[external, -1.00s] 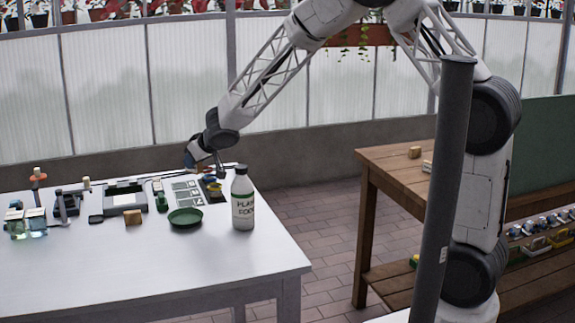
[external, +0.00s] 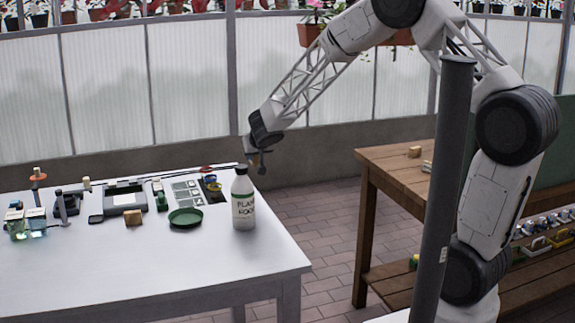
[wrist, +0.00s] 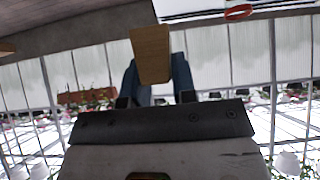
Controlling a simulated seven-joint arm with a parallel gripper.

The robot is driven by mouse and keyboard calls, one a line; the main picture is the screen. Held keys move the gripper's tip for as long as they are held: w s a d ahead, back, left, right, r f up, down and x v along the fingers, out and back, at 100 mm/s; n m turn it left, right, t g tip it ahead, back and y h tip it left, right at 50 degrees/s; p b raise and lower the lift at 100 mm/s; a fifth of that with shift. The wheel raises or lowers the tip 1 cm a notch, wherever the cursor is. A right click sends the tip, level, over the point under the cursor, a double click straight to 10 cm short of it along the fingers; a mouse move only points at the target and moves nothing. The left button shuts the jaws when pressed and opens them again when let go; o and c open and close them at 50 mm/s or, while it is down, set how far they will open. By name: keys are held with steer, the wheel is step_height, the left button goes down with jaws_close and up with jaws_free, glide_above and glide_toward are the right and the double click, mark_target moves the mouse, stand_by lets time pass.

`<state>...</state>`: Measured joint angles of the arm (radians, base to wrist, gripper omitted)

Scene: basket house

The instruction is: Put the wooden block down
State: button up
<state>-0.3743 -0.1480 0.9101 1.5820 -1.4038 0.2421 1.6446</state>
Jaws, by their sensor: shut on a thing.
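The wooden block (wrist: 151,54) shows in the wrist view as a flat tan piece between the two fingers of my gripper (wrist: 153,78). My gripper is shut on it. In the external view my gripper (external: 258,160) is in the air just beyond the white table's back right corner, above and behind the plant food bottle (external: 243,200). The held block is small and hard to make out there. A second small wooden block (external: 133,218) sits on the white table (external: 120,275), left of the green dish (external: 186,218).
A wooden bench (external: 385,168) stands to the right with small blocks (external: 414,152) on top. The white table carries several tools, a grey tray (external: 124,200) and small glass jars (external: 25,224). Its front is clear. A dark post (external: 444,190) stands in the foreground.

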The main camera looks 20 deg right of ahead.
steer(key=d+f+m+h, duration=0.2)
steer(key=d+m+h, duration=0.25)
steer(key=d, duration=1.15)
steer(key=s+d+f+m+g+h, duration=0.1)
steer(key=s+d+m+g, duration=0.2)
steer(key=d, duration=0.9)
steer(key=s+d+f+m+g+h, duration=0.1)
steer(key=s+d+m, duration=0.3)
steer(key=d, duration=0.8)
steer(key=s+d+f+m+g+h, duration=0.1)
steer(key=s+d+m+g+h, duration=0.2)
steer(key=d, duration=0.9)
steer(key=shift+s+m+g, duration=0.3)
steer(key=shift+m+g, duration=0.1)
steer(key=shift+m, duration=0.5)
steer(key=shift+s+m+g, duration=0.25)
steer(key=shift+m+g, duration=0.15)
steer(key=shift+m, duration=0.45)
steer(key=shift+s+d, duration=0.45)
steer(key=shift+d, duration=0.1)
steer(key=shift+w+d+f, duration=0.25)
steer(key=shift+w+d, duration=0.75)
steer(key=shift+w, duration=1.5)
steer(key=shift+w+d+f, duration=0.25)
steer(key=shift+w+d, duration=0.7)
steer(key=shift+w, duration=1.5)
steer(key=shift+w+d+f, duration=0.25)
steer(key=shift+w+d, duration=0.75)
steer(key=shift+w, duration=1.5)
steer(key=shift+f, duration=1.75)
